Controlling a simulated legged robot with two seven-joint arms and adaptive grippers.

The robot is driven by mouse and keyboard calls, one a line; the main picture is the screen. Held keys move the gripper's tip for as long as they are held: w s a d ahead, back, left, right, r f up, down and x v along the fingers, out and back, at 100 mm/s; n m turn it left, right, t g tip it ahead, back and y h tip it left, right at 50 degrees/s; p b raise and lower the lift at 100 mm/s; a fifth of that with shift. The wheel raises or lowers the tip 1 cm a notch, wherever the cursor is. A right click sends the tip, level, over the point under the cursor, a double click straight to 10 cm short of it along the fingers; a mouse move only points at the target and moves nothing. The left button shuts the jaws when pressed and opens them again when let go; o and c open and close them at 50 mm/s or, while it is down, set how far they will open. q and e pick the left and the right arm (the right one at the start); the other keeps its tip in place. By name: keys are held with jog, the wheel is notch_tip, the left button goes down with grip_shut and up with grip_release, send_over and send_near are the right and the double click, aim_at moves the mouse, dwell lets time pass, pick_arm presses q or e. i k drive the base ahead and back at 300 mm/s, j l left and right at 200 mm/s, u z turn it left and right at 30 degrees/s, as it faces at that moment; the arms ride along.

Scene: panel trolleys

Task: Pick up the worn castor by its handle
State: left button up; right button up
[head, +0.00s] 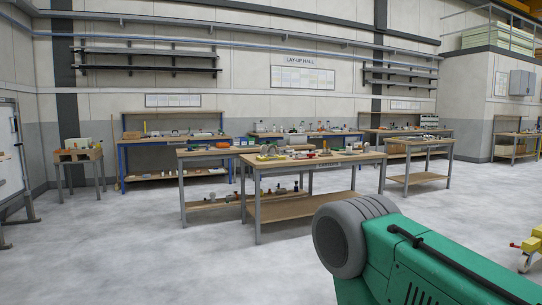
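I cannot pick out the worn castor or its handle for certain; the small items on the benches are too small to tell apart. A castor wheel (523,263) shows at the right edge under a yellow trolley part (530,245), which the frame cuts off. I cannot tell whether it is worn. Neither of my grippers is in view.
A wooden-topped workbench (258,172) with a lower shelf stands mid-room among other benches. Grey floor (130,260) is clear at left and front.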

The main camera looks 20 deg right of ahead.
aim_at(272, 148)
jog(key=i+l+z, duration=0.45)
jog(key=i+z, duration=0.25)
jog(key=i, duration=0.15)
jog(key=i+z, duration=0.3)
jog(key=i, duration=1.85)
jog(key=i+u, duration=0.1)
jog(key=i, duration=0.4)
jog(key=i+l, duration=0.1)
jog(key=i, duration=0.4)
jog(key=i+l+u, duration=0.15)
jog(key=i, duration=0.4)
jog(key=i+l, duration=0.1)
jog(key=i, duration=0.4)
jog(key=j+u, duration=0.05)
